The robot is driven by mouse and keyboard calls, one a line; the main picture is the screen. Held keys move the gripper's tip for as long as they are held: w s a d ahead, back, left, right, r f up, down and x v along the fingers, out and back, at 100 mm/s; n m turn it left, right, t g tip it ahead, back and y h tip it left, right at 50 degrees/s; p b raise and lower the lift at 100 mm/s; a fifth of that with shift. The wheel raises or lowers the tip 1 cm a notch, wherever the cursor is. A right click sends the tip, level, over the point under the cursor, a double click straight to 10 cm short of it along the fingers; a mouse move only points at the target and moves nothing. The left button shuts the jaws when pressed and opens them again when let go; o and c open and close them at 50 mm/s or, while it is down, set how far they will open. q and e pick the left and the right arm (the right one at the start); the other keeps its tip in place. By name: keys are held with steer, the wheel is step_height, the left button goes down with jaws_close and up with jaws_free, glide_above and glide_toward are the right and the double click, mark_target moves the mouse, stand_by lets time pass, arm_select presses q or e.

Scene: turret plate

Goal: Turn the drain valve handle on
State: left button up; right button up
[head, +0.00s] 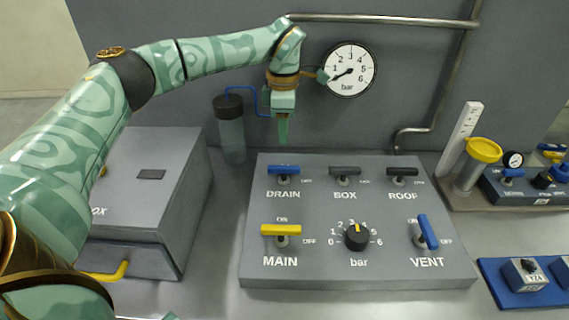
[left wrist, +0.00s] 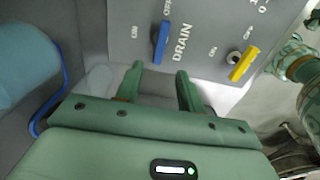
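The drain valve handle (head: 284,169) is a blue bar above the DRAIN label, at the back left of the sloped grey panel (head: 330,275). It lies left to right, in line with its OFF label on the right. In the left wrist view the blue handle (left wrist: 160,42) stands beyond my fingertips, with OFF above it and ON to its left. My left gripper (head: 283,128) hangs pointing down, above and behind the handle, and touches nothing. In the left wrist view its two fingers (left wrist: 158,82) are apart with nothing between them. My right gripper is in neither view.
Black BOX (head: 345,171) and ROOF (head: 402,172) handles stand right of DRAIN. The yellow MAIN handle (head: 281,230), bar knob (head: 356,237) and blue VENT handle (head: 428,232) are in front. A dark bottle (head: 231,130) and grey box (head: 150,190) stand left. A gauge (head: 351,70) hangs behind.

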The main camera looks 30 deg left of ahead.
mark_target(284, 167)
arm_select(q)
step_height(284, 167, down, 11)
steer(key=shift+f+b, duration=0.1)
steer(key=shift+b, duration=0.9)
steer(key=shift+d, duration=0.1)
jaws_close()
